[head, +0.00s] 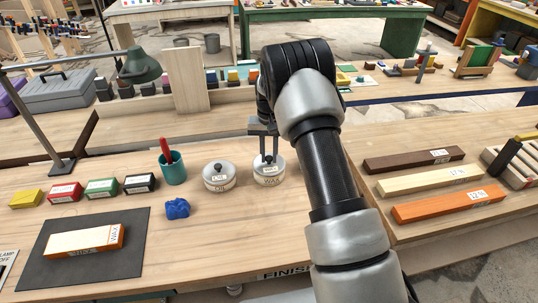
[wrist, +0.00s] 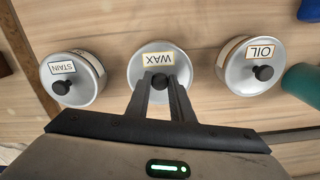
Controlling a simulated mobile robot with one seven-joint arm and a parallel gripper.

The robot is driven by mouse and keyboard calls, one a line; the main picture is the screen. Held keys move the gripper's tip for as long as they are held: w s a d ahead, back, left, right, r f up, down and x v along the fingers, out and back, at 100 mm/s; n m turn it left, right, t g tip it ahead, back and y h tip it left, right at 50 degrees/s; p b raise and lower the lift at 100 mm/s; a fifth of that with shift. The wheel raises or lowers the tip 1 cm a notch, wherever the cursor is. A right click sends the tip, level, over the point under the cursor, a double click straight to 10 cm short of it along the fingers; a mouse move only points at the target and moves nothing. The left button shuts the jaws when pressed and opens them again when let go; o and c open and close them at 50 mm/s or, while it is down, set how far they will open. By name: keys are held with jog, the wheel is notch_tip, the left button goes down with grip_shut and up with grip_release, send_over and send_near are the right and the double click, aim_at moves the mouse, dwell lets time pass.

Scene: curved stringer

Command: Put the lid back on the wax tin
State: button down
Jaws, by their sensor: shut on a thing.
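The wax lid (wrist: 138,70) is a round silver disc with a dark knob and a WAX label. My gripper (wrist: 161,84) is shut on its knob. In the head view the lid (head: 259,164) is at the top of the wax tin (head: 269,181), level and lined up with it. I cannot tell whether it is fully seated. My gripper (head: 266,158) points down over the tin. In the wrist view the lid hides most of the tin.
The oil tin (head: 219,177) stands close on the left, lidded. A stain tin (wrist: 75,78) shows in the wrist view. A teal cup (head: 173,168) and blue lump (head: 177,208) are left. Wood strips (head: 430,181) lie right. Bench in front is clear.

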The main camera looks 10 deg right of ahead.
dwell(0.3)
jog(key=c, duration=1)
grip_release()
jog(key=shift+r+p, duration=1.8)
jog(key=shift+r, duration=1.7)
grip_shut()
jog(key=shift+f, duration=0.2)
